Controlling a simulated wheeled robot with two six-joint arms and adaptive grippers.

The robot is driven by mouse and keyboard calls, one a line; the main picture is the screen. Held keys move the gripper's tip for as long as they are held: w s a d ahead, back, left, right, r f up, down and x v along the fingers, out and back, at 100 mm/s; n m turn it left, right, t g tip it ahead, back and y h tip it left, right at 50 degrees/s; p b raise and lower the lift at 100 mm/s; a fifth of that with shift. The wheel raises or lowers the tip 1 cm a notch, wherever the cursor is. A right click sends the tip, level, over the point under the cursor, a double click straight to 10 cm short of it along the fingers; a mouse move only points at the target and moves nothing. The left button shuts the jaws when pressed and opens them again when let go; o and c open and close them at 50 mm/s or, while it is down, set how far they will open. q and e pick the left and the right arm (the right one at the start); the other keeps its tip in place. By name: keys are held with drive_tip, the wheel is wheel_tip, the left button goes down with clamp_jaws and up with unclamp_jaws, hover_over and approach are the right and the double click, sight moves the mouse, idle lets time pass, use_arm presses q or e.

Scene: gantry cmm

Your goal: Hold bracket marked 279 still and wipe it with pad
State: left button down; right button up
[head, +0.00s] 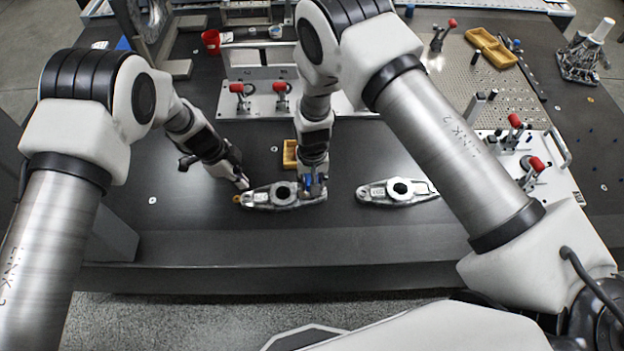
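A grey metal bracket (283,195) with a round dark bore lies flat near the front of the dark table. A second, similar bracket (398,191) lies to its right. No number is readable on either. My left gripper (242,183) points down at the left end of the first bracket, its tips at or just above it; I cannot tell whether they grip it. My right gripper (313,188) points down over that bracket's right end. A small blue patch (308,181) shows at its fingers, possibly the pad; its hold is too small to make out.
A yellow tray (290,153) stands behind the first bracket, partly hidden by my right arm. Fixture plates with red-handled clamps (281,89) stand farther back and at right (535,163). A red cup (211,41) is at back left. Table left of the brackets is mostly clear.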

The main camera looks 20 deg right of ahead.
sight(249, 199)
use_arm(q)
wheel_tip(249, 199, down, 4)
drive_tip(key=shift+a+r, duration=0.1)
drive_tip(key=shift+r, duration=0.05)
use_arm(e)
drive_tip(key=shift+w+a, duration=0.1)
use_arm(q)
drive_tip(key=shift+f, duration=0.45)
drive_tip(key=shift+f, duration=1.05)
idle(1.5)
drive_tip(key=shift+s+f, duration=0.1)
drive_tip(key=shift+s, duration=0.15)
use_arm(e)
drive_tip(key=shift+f, duration=1.6)
idle(0.4)
idle(0.4)
drive_tip(key=shift+s, duration=0.7)
drive_tip(key=shift+s+a, duration=0.1)
drive_tip(key=shift+s, duration=0.35)
drive_tip(key=shift+w+r, duration=0.1)
drive_tip(key=shift+w, duration=1)
